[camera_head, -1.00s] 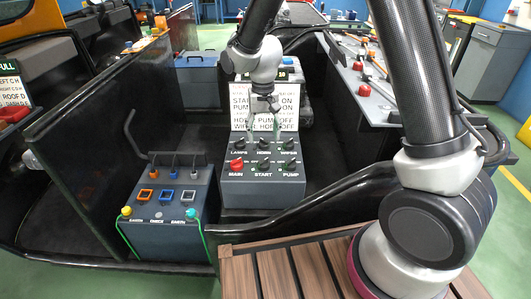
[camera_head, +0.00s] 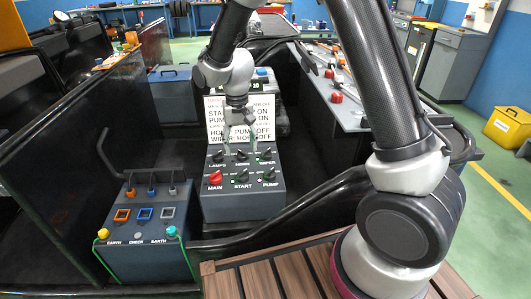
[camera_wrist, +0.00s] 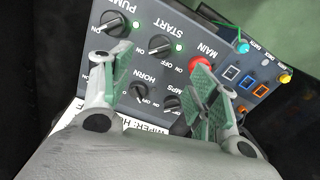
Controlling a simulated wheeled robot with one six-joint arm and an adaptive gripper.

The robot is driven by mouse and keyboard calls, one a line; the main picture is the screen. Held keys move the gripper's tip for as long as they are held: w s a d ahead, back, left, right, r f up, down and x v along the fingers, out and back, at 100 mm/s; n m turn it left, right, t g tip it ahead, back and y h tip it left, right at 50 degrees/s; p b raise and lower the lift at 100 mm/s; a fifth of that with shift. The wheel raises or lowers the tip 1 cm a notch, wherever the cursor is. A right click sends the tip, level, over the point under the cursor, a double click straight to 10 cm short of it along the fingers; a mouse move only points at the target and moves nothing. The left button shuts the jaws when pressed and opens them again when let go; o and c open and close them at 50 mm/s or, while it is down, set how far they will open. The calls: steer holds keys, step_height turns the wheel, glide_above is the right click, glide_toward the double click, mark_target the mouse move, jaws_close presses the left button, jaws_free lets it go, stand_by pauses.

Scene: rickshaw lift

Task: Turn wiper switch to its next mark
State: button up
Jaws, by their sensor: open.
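The wiper switch (camera_head: 265,153) is the small black knob at the right end of the top row on the grey switch panel (camera_head: 243,204). My gripper (camera_head: 241,150) is open, fingers spread and pointing down over the top row, near the horn knob (camera_head: 241,155). In the wrist view the panel is upside down. My gripper (camera_wrist: 160,78) has one finger over the wiper corner, hiding that knob, and the other near the lamps knob (camera_wrist: 171,103). The horn knob (camera_wrist: 139,90) shows between them. No contact can be made out.
A white instruction card (camera_head: 212,118) stands behind the panel. The red main knob (camera_head: 215,177) sits at its front left. A second grey box (camera_head: 147,262) with coloured buttons stands to the left. A black curved rail (camera_head: 300,222) passes in front. A side bench (camera_head: 345,112) lies to the right.

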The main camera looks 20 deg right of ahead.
steer(key=shift+d, duration=0.15)
steer(key=m, duration=0.5)
glide_above(267, 150)
steer(key=s, duration=0.2)
step_height(267, 150, down, 5)
steer(key=shift+s+d+r, duration=0.1)
steer(key=w+m, duration=0.2)
steer(key=m, duration=0.1)
steer(key=shift+w+r, duration=0.15)
steer(key=shift+r, duration=0.15)
steer(key=shift+f+m, duration=0.1)
steer(key=shift+m, duration=0.2)
step_height(267, 150, down, 8)
steer(key=shift+r, duration=0.15)
steer(key=c, duration=1)
